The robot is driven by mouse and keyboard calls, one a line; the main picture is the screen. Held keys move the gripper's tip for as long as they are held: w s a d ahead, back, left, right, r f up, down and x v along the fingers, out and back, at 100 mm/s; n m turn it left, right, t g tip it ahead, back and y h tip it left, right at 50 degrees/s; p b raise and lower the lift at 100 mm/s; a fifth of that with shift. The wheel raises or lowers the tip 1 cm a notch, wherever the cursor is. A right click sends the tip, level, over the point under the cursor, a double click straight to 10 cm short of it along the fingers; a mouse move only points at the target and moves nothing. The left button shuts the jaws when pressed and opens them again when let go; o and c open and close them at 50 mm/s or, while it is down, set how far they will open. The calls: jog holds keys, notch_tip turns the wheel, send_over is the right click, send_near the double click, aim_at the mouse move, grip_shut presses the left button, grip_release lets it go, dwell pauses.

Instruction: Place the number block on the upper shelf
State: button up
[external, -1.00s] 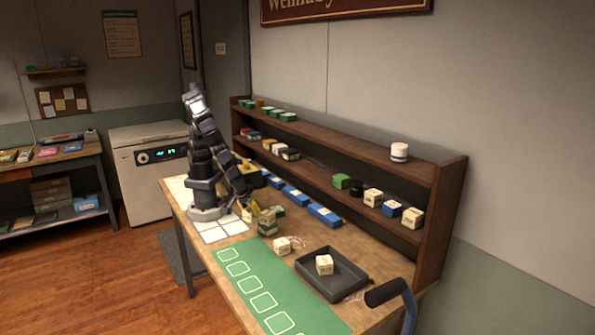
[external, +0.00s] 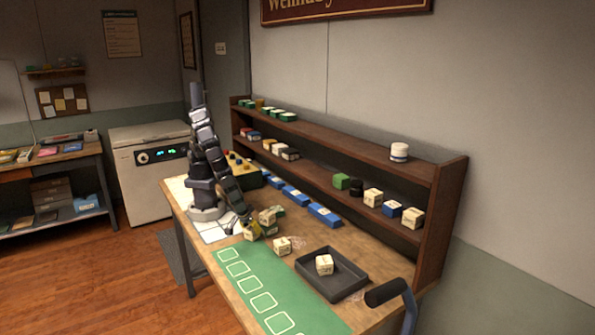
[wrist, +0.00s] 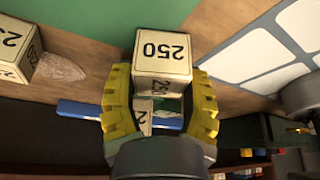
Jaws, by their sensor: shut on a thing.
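My gripper (external: 253,231) is low over the workbench, near the inner end of the green mat. In the wrist view, its yellow fingers (wrist: 160,103) are shut on a cream number block (wrist: 163,52) marked 250. In the external view, the fingers and nearby blocks overlap, so I cannot tell how high the held block is. Another cream block (wrist: 143,117) shows partly between the fingers, beyond the held one. A cream block (external: 267,216) shows right beside my gripper. The upper shelf (external: 345,141) carries green blocks (external: 278,113) at left and a white jar (external: 399,152) at right.
A loose cream block (external: 282,245) and a dark tray (external: 332,290) holding another block (external: 324,265) lie to the right. Blue bars (external: 296,195) line the bench before the rack. The lower shelf (external: 320,175) holds several blocks. The upper shelf's middle is clear.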

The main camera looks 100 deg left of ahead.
jog(key=shift+f, duration=0.1)
jog(key=o, duration=1.1)
